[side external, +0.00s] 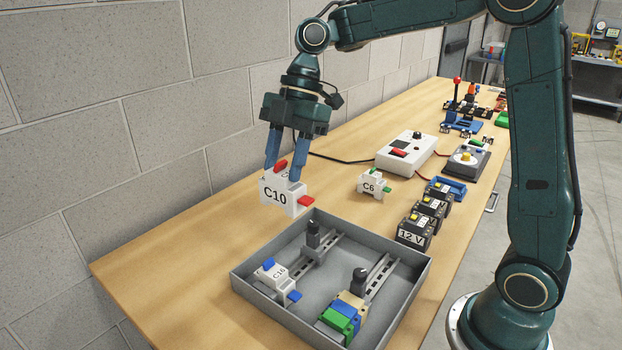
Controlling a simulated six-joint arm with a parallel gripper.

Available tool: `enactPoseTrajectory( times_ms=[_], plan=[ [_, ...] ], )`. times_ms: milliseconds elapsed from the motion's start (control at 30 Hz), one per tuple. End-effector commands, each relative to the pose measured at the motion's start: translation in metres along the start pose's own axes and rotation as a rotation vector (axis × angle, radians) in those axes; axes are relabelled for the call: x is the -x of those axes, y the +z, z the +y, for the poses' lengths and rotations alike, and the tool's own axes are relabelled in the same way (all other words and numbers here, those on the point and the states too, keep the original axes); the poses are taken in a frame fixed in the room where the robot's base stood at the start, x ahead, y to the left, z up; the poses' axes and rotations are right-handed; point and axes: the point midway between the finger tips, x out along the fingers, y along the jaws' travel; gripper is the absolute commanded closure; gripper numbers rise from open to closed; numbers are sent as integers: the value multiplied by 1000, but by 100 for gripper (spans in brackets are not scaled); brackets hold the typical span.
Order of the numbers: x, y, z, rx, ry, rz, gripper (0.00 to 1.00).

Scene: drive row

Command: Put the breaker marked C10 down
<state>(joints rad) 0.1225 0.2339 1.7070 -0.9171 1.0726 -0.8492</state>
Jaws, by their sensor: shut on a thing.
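The breaker marked C10 (273,194) is white with red parts on its top and right side. My gripper (283,166) has blue fingers and is shut on it. The breaker is upright, near the back left corner of the grey tray (254,291). I cannot tell whether it touches the table or hangs just above it. A white breaker marked C16 (272,276) with blue parts sits in the tray on the left. A white breaker marked C6 (369,187) with green parts stands on the table behind the tray.
The tray also holds two rails (381,273) and green and blue terminal blocks (340,320). Black batteries marked 12 V (412,236) stand right of it. A white box with a red switch (407,150) is farther back. The wooden table (180,250) is clear at the left.

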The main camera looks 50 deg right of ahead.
Motion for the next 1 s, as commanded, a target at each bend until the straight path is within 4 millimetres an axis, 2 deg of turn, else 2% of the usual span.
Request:
enactPoseTrajectory(
  times_ms=[433,633,767,867,1000],
  plan=[
    [0,0,0,1,1,0,100],
    [-1,14,7,-3,1,-2,100],
    [-1,36,16,-6,2,-6,100],
    [-1,62,25,-8,3,-10,100],
    [-2,108,36,-9,4,-14,100]
  ],
)
